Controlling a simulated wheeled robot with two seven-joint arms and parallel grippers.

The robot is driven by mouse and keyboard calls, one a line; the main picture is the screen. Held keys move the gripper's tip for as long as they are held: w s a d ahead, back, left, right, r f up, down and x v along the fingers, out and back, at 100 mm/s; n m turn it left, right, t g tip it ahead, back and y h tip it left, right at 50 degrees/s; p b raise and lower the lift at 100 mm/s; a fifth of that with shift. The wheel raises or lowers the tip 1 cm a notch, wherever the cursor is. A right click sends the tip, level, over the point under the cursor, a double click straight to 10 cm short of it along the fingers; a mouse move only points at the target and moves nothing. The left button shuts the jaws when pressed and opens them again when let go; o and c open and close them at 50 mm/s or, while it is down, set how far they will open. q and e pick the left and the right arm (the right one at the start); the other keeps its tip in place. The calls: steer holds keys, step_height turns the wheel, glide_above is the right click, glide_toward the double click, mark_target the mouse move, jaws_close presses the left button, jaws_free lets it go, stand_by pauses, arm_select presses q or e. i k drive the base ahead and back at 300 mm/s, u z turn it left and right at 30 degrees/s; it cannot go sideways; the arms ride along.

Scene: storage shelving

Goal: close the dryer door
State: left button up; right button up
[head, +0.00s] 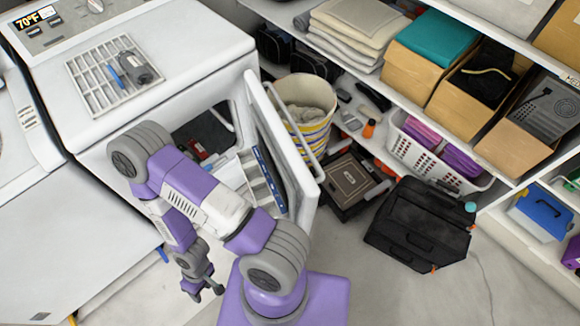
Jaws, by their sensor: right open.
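The white dryer (190,42) fills the upper left, with a control panel and a lint grille on top. Its door (302,168) stands open, swung out from the front to the right. The dark drum opening shows behind my purple right arm, with a small red item (197,148) in it. My right gripper (206,288) hangs low in front of the dryer, left of the door and apart from it. It is open and empty. My arm hides part of the dryer front and opening. My left gripper is not in view.
A striped basket (322,134) stands right behind the door. A black case (418,228) and a dark box (348,178) sit on the floor to the right. Shelves with boxes (428,62) line the back right. A white panel or appliance top (70,235) lies left. The lower-right floor is clear.

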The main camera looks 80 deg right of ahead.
mark_target(297, 187)
steer(key=k, duration=2.35)
steer(key=z, duration=0.35)
steer(key=i, duration=1.35)
steer(key=z, duration=2.5)
